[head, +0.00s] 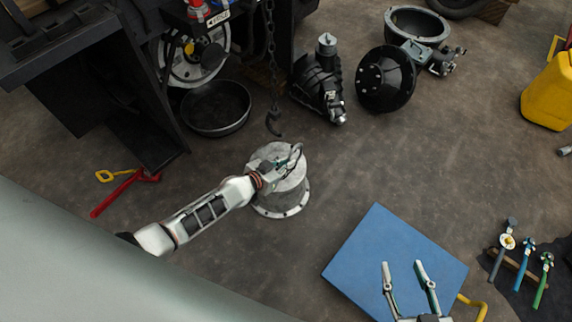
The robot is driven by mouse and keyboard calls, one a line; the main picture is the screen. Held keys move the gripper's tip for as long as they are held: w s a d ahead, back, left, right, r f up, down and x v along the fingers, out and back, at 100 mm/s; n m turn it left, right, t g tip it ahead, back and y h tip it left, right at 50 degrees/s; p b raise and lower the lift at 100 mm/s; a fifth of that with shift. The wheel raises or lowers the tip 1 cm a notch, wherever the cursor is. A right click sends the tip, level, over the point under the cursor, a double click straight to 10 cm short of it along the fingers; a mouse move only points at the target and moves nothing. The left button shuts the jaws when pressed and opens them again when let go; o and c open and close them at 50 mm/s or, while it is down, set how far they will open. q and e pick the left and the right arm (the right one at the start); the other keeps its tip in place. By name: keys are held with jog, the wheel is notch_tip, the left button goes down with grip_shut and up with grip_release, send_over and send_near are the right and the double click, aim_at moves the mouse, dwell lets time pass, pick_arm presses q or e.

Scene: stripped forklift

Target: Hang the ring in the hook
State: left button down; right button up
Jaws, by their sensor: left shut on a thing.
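A dark hook (273,123) hangs from a chain (270,50) near the top centre. Below it stands a grey metal cylinder with a flanged base (288,198). My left gripper (291,159) is over the top of the cylinder, a little below and right of the hook in the picture. It is shut on what seems to be the ring, which is small and mostly hidden by the fingers. The ring and the hook look apart. My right gripper (405,275) is open and empty over a blue board, with its two fingers spread.
A black round pan (216,107) and black machine parts (322,88) lie behind the hook. The blue board (370,245) is at the lower right. A red bar (118,193) lies at left. Hand tools (526,262) and a yellow can (549,92) are at right. Floor between is clear.

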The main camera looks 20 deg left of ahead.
pick_arm(q)
jog(key=shift+r+p, duration=1.8)
jog(key=shift+r, duration=0.85)
pick_arm(e)
notch_tip(320, 180, up, 8)
jog(key=w+t, duration=0.1)
jog(key=w, duration=0.2)
jog(key=shift+f, duration=0.15)
pick_arm(q)
jog(key=w+a+b, duration=0.2)
jog(key=a+b, duration=0.1)
jog(key=a, duration=0.4)
jog(key=shift+w+a+f+b, duration=0.2)
jog(key=shift+w+b, duration=0.1)
jog(key=shift+w, duration=0.1)
pick_arm(e)
notch_tip(320, 180, down, 7)
jog(key=s, duration=0.2)
jog(key=shift+s+g, duration=0.35)
jog(key=shift+g, duration=0.05)
jog(key=shift+f, duration=0.1)
